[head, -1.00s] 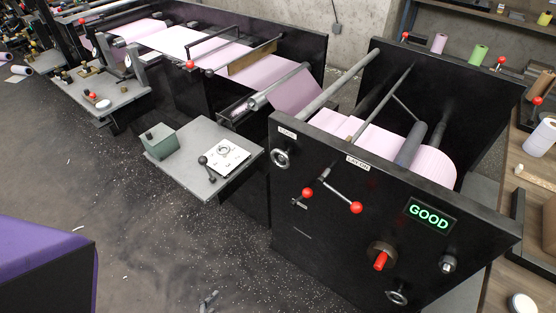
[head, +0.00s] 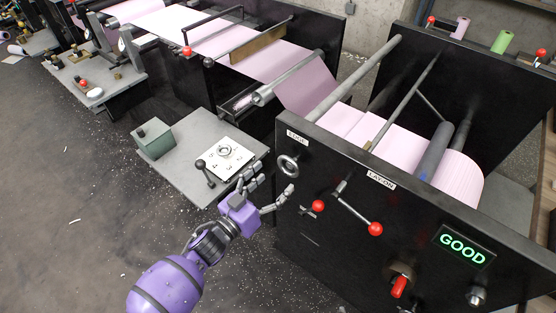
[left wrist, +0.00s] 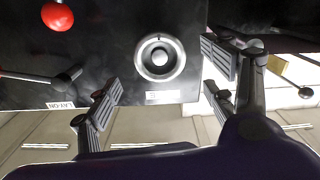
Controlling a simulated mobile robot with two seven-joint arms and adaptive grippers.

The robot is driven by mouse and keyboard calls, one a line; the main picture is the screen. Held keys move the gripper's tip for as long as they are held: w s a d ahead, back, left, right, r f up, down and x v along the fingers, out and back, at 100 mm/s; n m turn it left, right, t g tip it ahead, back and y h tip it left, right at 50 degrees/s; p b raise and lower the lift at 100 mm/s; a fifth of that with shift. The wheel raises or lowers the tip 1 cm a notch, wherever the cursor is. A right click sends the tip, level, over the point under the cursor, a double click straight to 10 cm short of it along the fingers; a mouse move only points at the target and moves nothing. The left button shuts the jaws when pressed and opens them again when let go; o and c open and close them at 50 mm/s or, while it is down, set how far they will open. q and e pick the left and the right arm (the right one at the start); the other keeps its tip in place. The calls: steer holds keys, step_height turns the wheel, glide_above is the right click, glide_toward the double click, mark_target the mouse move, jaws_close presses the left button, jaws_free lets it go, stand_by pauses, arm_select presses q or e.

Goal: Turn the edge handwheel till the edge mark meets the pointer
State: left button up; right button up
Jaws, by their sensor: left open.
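The edge handwheel (head: 288,166) is a small grey metal wheel on the black front panel, below the EDGE label (head: 297,138). My purple left arm reaches in from below, and my left gripper (head: 269,184) is open just in front of the panel, its fingertips close to the handwheel. In the left wrist view the handwheel (left wrist: 160,57) appears between the two spread fingers (left wrist: 161,66), apart from both. The label (left wrist: 164,97) shows upside down beside it. The edge mark and its pointer are too small to make out. My right gripper is not in view.
A red-knobbed lever (head: 318,206) and the LAY-ON lever (head: 375,229) stick out right of the handwheel. A green GOOD display (head: 463,246) is further right. A grey side table (head: 172,182) with a green box (head: 155,139) stands left of the panel.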

mark_target(288, 168)
arm_select(q)
steer(key=x, duration=0.3)
steer(key=shift+d+r, duration=0.2)
steer(key=shift+d, duration=0.1)
steer(key=shift+x, duration=2)
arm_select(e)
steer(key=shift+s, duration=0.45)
arm_select(q)
steer(key=shift+f, duration=0.15)
steer(key=c, duration=1.1)
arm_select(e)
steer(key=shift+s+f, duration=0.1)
arm_select(q)
steer(key=shift+m, duration=0.3)
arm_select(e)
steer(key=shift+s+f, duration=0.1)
